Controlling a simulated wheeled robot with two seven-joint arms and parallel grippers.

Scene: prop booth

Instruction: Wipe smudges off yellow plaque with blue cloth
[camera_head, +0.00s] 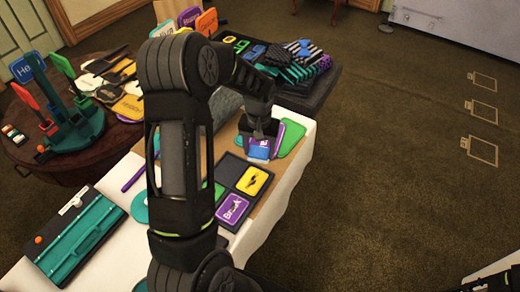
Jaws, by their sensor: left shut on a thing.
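The yellow plaque (252,181) lies in a dark sectioned tray (232,172) on the white-covered table. Dark smudge marks show on its face. My left gripper (259,141) is shut on the blue cloth (258,152), just beyond the plaque in the picture. The cloth hangs below the fingers and appears apart from the plaque; whether it touches the purple sign under it, I cannot tell. A purple plaque (232,208) with lettering sits in the tray nearer to me. My left arm hides part of the tray's left side.
Purple and green signs (292,138) lie beside the gripper. A dark tray (312,90) of folded patterned cloths stands behind. A teal tool case (75,235) lies front left. A round wooden table (50,185) with stands is at left. Open carpet (400,150) lies right.

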